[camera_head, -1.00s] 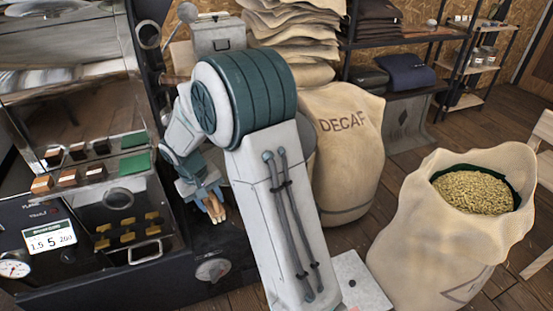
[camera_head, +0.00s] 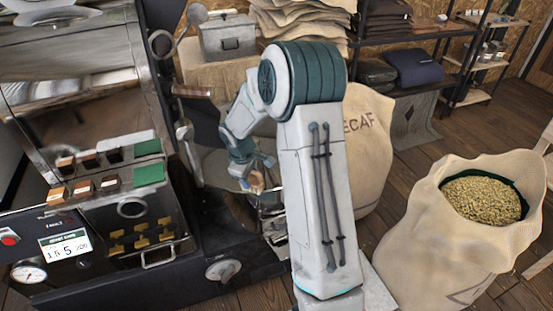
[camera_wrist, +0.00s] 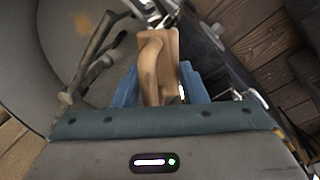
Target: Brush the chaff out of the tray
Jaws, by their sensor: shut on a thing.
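My gripper (camera_head: 256,180) is shut on a tan wooden piece, which looks like the brush handle (camera_wrist: 152,68). In the wrist view the handle stands between the blue fingers (camera_wrist: 160,88); its bristles cannot be made out. In the head view the gripper is beside the roaster's right side, partly behind my arm. A dark metal part (camera_head: 276,228) shows below the gripper. I cannot tell whether it is the chaff tray, and no chaff can be made out.
The black roaster (camera_head: 160,275) with its control panel stands at left. A grey round drum (camera_wrist: 60,40) with metal arms fills the wrist view's left. A DECAF sack (camera_head: 368,150) stands behind my arm, and an open bean sack (camera_head: 440,235) at right. Wooden floor shows between.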

